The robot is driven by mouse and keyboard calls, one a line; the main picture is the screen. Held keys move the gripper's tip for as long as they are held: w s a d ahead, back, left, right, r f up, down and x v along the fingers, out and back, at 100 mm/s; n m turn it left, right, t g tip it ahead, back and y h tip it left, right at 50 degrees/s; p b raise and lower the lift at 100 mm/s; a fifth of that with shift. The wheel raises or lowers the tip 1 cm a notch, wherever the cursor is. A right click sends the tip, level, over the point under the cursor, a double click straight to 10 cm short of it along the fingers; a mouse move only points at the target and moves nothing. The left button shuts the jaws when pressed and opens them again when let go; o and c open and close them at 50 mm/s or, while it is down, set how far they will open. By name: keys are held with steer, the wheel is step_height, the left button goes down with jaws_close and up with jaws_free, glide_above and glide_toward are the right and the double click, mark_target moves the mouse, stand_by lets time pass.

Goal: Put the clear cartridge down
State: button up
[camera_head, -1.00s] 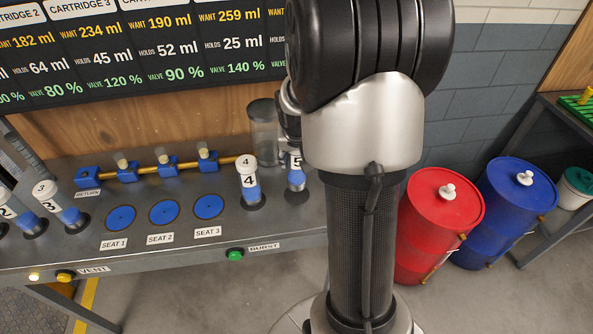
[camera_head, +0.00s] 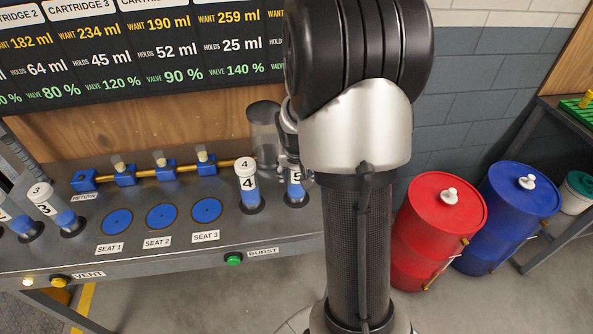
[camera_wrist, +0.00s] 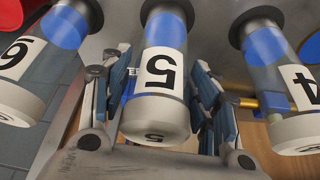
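The clear cartridge marked 5 (camera_head: 295,180), with blue liquid and a white cap, stands at the back right of the bench, partly behind my arm. In the wrist view cartridge 5 (camera_wrist: 164,80) is in the middle, its liquid end in a dark ring like those of its neighbours. My gripper (camera_wrist: 160,75) has one finger on each side of it. A narrow gap shows by the left finger, so the fingers look open around it. The right side is too close to tell. In the head view my arm hides most of the gripper.
Cartridge 4 (camera_head: 248,187) stands close to the left, and cartridge 6 (camera_wrist: 25,75) flanks the other side. Three empty blue seats (camera_head: 162,216) lie further left. A grey see-through cylinder (camera_head: 264,130) is behind. Red (camera_head: 432,235) and blue (camera_head: 512,215) drums stand right.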

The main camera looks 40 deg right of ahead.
steer(key=shift+o, duration=0.8)
steer(key=shift+r, duration=0.25)
steer(key=p+v, duration=0.4)
steer(key=v, duration=0.7)
steer(key=s+a+r+n+t+y, duration=0.1)
steer(key=s+a+r+n, duration=0.2)
steer(key=a, duration=0.4)
steer(key=s+a+r+n, duration=0.1)
steer(key=s+a+r, duration=0.2)
steer(key=a+r, duration=0.35)
steer(key=s+a+r+n+y, duration=0.1)
steer(key=s+a+n, duration=0.3)
steer(key=s+a, duration=0.6)
steer(key=shift+s+a+r+y, duration=0.15)
steer(key=shift+s+a+y, duration=0.1)
steer(key=shift+s+y, duration=0.25)
